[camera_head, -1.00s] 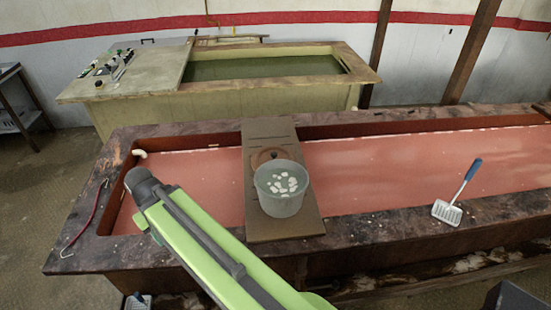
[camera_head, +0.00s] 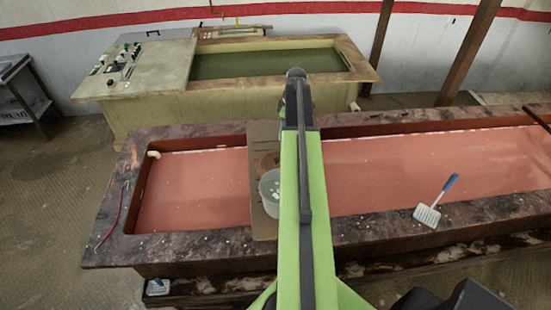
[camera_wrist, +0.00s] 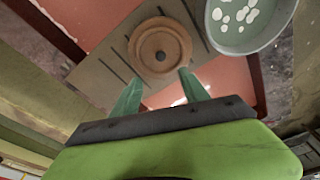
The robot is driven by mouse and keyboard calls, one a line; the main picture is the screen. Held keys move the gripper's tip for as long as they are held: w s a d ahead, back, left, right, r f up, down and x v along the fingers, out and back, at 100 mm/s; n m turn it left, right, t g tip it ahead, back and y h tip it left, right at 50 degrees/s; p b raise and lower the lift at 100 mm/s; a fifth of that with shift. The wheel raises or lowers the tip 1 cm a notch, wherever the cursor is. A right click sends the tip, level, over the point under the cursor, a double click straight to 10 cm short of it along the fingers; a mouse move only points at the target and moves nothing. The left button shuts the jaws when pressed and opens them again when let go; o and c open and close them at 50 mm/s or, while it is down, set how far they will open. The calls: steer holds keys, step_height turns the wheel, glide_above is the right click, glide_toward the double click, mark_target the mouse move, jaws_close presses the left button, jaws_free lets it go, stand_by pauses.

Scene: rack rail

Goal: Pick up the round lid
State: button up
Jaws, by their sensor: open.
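The round lid (camera_wrist: 144,38) is reddish-brown with a dark knob at its centre. It lies on the brown board (camera_wrist: 100,68) in the wrist view, just beyond my fingertips. In the head view the lid (camera_head: 265,158) is partly hidden by the grey bucket and my arm. My gripper (camera_wrist: 158,82) is open and empty, its two green fingers spread and pointing toward the lid. I see no contact with the lid. In the head view my gripper cannot be made out behind my arm.
A grey bucket (camera_head: 268,190) with white pieces stands beside the lid on the board; it also shows in the wrist view (camera_wrist: 245,42). The board crosses a long tank (camera_head: 195,190) of pink liquid. A blue-handled slotted scoop (camera_head: 428,214) lies on the front rim at right.

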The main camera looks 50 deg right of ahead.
steer(key=b, duration=1.2)
glide_above(276, 159)
steer(key=s+d, duration=0.1)
steer(key=s, duration=0.1)
steer(key=f, duration=1.2)
steer(key=shift+w, duration=0.2)
steer(key=f+b, duration=0.2)
steer(key=w+f+b, duration=0.1)
steer(key=f+b, duration=0.2)
steer(key=shift+w+a+f+b, duration=0.15)
steer(key=shift+a+f+b, duration=0.15)
steer(key=shift+a+b, duration=0.1)
steer(key=shift+r, duration=0.2)
steer(key=shift+c, duration=0.4)
jaws_close()
